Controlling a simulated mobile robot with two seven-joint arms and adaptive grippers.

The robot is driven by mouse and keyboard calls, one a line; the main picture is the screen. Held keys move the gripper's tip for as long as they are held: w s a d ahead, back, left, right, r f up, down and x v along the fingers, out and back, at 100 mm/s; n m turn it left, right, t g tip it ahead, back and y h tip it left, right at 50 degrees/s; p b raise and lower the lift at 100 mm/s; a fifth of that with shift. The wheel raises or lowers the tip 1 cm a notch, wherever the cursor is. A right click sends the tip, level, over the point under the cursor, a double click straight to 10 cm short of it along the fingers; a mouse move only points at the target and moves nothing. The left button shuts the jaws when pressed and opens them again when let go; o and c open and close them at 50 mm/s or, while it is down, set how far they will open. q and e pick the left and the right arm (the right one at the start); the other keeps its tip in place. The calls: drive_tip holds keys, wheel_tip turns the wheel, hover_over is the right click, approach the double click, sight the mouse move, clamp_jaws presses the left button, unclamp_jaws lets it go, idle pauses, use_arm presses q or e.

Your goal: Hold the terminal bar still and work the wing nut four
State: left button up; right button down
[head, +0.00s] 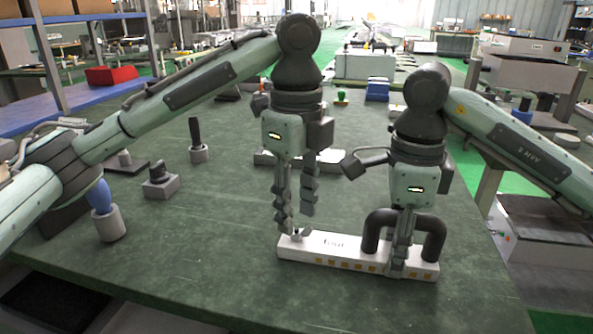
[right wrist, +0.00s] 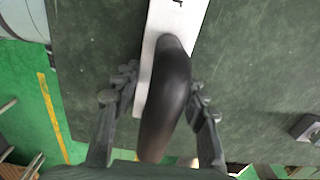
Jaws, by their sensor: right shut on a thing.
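The white terminal bar (head: 318,245), marked "four" on top, lies on the green table. A thick black bent tube (head: 375,228) arches up from its right part; it also shows in the right wrist view (right wrist: 170,95). A small grey piece, seemingly the wing nut (head: 301,233), sits there, partly hidden by the fingers.
Left on the table stand a blue-handled tool in a white holder (head: 109,223), a grey block with a black knob (head: 161,180) and a dark peg in a base (head: 198,148). Another pale bar (head: 262,158) lies behind my left gripper. The front table area is clear.

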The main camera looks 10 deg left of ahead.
sight(297, 232)
use_arm(q)
wheel_tip(297, 232, up, 9)
drive_tip(key=shift+r, duration=0.2)
idle(0.3)
use_arm(e)
drive_tip(key=c, duration=0.8)
unclamp_jaws()
wheel_tip(297, 232, up, 12)
drive_tip(key=shift+f, duration=0.1)
